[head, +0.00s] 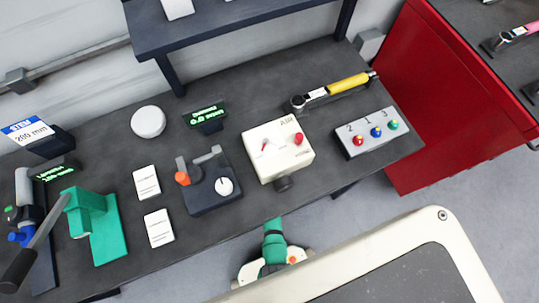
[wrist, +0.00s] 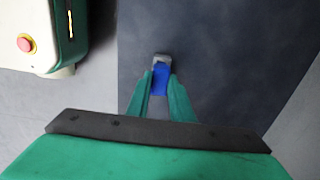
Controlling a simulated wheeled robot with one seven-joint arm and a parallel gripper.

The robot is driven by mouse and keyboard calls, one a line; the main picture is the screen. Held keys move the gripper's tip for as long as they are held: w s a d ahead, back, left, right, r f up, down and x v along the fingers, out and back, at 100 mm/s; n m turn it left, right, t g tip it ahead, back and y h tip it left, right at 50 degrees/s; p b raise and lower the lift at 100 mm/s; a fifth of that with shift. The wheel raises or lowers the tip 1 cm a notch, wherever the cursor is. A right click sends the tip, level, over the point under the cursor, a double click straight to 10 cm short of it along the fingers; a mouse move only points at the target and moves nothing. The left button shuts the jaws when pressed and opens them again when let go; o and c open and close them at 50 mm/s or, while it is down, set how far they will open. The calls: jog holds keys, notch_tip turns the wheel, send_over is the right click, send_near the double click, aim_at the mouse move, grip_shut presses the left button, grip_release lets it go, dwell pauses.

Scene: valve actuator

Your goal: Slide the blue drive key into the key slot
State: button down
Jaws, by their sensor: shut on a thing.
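In the wrist view my gripper (wrist: 160,82) is shut on the blue drive key (wrist: 160,80); its two green fingers close on the sides of it. A grey metal piece (wrist: 162,58) shows at the far end of the blue part; I cannot tell whether it belongs to the key. A dark flat surface lies beyond the key; I cannot tell the distance. In the head view only a green and white part of my arm shows at the table's front edge, and the key is not visible there. I cannot make out the key slot in either view.
The dark table (head: 115,185) holds a cream box (head: 278,150) with red parts, a button panel (head: 372,133), a yellow-handled wrench (head: 345,87), a dark fixture with an orange knob (head: 210,190) and a green lever press (head: 100,225). A shelf (head: 235,25) overhangs the back.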

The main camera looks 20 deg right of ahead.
jog(key=shift+w+f, duration=0.1)
jog(key=shift+f, duration=0.35)
jog(key=c, duration=1.5)
grip_release()
jog(key=shift+r, duration=0.1)
notch_tip(320, 180, up, 11)
jog(key=shift+f, duration=0.2)
